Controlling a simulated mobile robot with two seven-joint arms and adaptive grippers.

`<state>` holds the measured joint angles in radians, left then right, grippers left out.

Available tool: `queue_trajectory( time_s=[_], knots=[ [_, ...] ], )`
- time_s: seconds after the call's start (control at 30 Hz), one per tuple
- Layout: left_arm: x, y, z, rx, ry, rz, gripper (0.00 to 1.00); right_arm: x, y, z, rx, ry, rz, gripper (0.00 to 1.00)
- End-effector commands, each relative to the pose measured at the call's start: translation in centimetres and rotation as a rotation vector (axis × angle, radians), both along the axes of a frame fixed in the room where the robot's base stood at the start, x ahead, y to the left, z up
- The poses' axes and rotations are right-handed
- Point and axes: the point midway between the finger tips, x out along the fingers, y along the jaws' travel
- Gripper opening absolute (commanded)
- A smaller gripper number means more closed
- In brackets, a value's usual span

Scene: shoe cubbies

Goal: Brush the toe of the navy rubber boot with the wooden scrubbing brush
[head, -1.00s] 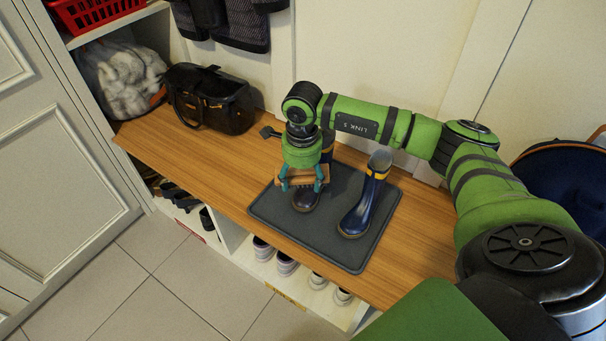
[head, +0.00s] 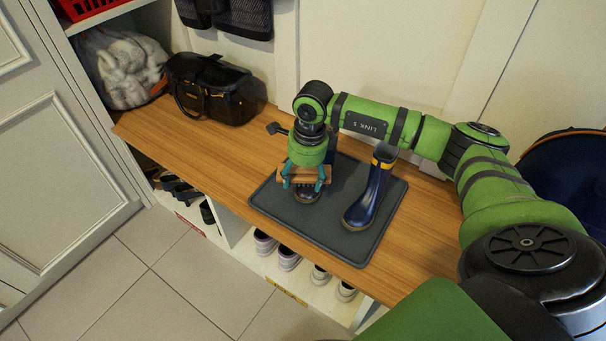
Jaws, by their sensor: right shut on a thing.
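My right gripper (head: 306,180) is shut on the wooden scrubbing brush (head: 311,173), which it holds level over the toe of a navy rubber boot (head: 309,198). Dark bristles show under the brush's right end; I cannot tell whether they touch the toe. This boot stands on a dark grey mat, and its shaft is mostly hidden behind my gripper and wrist. A second navy boot (head: 370,200) with a yellow band near its top stands upright to the right, clear of the gripper. My left gripper is not in view.
The grey mat (head: 340,244) lies on a wooden bench (head: 190,150). A black bag (head: 222,95) and a white fluffy bundle (head: 120,68) are at the left. Shoes fill the cubbies below. A dark blue round item (head: 570,175) is at the right. Bench left of the mat is clear.

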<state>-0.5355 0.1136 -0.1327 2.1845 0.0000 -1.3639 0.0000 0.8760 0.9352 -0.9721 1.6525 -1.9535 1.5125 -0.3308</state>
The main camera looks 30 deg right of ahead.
Motion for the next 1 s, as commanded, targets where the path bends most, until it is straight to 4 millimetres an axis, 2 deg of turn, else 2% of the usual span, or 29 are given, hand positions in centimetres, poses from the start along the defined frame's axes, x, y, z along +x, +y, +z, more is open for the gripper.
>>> queue_trajectory(
  time_s=[1.0],
  knots=[
    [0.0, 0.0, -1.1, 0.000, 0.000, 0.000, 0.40, 0.0, -0.1, -1.5, 0.000, 0.000, 0.000, 0.18]
  ],
)
